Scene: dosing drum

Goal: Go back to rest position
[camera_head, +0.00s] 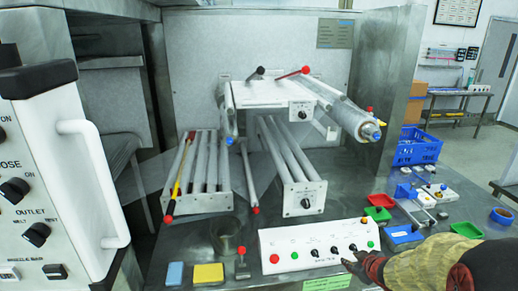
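My gripper (359,264) is at the lower right, reaching in from the bottom right corner. Its dark tip is at the right part of a white control panel (290,245), over or beside its small black knobs. I cannot tell whether it touches a knob, and the finger gap is hidden. The panel has a red button (274,259) at its left and a green button (370,244) near its right end. Behind stands the dosing machine with metal rollers (283,150) and red-tipped levers (292,73).
A white cabinet (50,170) with a handle stands close at the left. On the steel table are a yellow block (208,274), a blue block (175,274), a glass beaker (227,236), small coloured trays (378,213) and a blue crate (418,148). A wall shelf is at the far right.

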